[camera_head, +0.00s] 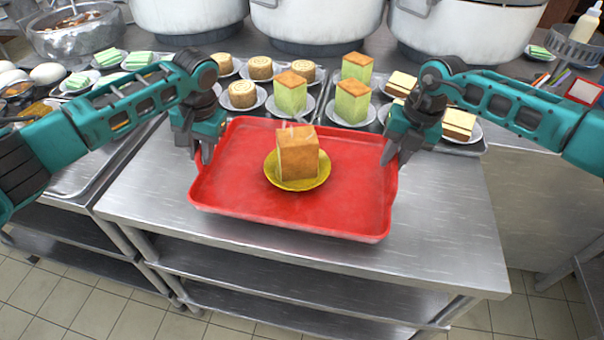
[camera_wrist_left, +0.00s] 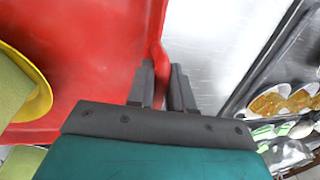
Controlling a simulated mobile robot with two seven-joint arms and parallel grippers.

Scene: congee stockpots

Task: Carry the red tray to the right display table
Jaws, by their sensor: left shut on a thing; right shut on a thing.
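The red tray (camera_head: 350,215) is in the middle of the head view, over the steel table. A yellow plate (camera_head: 298,184) with a block of brown-topped cake (camera_head: 297,155) stands near its centre. My left gripper (camera_head: 204,155) is shut on the tray's left rim. In the left wrist view the two fingers (camera_wrist_left: 162,88) close around the red rim (camera_wrist_left: 157,60). My right gripper (camera_head: 391,158) is shut on the tray's right rim. Whether the tray touches the table or hangs just above it, I cannot tell.
The steel table (camera_head: 450,235) has bare room right of the tray. Behind stand small plates with green sponge cakes (camera_head: 352,100) and rolls (camera_head: 242,94). Large white stockpots (camera_head: 318,20) line the back. A metal bowl (camera_head: 75,35) is at the far left.

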